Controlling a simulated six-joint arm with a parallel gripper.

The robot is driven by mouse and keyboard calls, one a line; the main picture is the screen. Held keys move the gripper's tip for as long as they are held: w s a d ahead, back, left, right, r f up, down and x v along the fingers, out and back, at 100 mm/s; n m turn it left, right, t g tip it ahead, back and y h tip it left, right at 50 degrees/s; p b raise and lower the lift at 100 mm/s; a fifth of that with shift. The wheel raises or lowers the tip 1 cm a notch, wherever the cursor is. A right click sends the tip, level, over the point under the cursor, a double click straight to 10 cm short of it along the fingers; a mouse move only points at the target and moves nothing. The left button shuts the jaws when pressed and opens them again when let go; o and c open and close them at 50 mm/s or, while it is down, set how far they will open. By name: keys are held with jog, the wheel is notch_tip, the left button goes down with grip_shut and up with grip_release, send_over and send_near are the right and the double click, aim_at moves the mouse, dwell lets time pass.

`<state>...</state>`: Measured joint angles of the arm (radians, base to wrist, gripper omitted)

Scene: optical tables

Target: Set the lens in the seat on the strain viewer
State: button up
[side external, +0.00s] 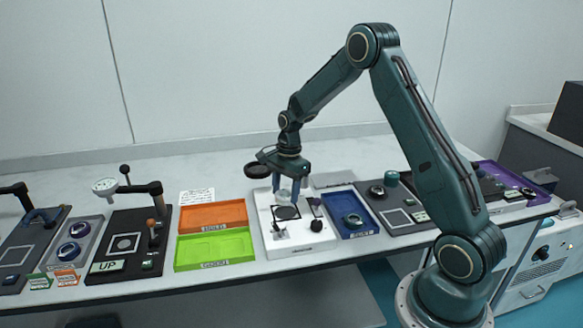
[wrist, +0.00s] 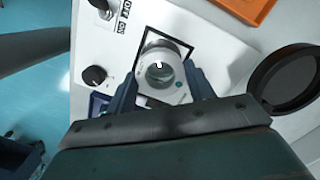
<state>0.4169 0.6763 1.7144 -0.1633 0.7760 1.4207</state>
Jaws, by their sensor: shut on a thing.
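My gripper (side external: 286,188) is above the white strain viewer (side external: 305,240), pointing down. It is shut on a clear round lens (side external: 284,190), with one finger on each side. In the wrist view the lens (wrist: 160,70) sits between the fingertips of my gripper (wrist: 160,85), inside the outline of a black square frame (wrist: 180,42) on the viewer.
A black round filter (side external: 257,170) overhangs the viewer's left side, close to my gripper. A black knob (side external: 288,253) stands at the viewer's front. Orange (side external: 212,215) and green (side external: 214,249) trays are left; a blue tray (side external: 362,230) with a dark-rimmed part is right.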

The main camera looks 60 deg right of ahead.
aim_at(286, 193)
jog(key=shift+f, duration=2.1)
jog(key=shift+f, duration=0.15)
jog(key=o, duration=1)
jog(key=r, duration=0.4)
jog(key=d+r, duration=0.1)
jog(key=r, duration=0.7)
jog(key=shift+s+d, duration=0.15)
jog(key=shift+d, duration=0.1)
jog(key=shift+r, duration=0.15)
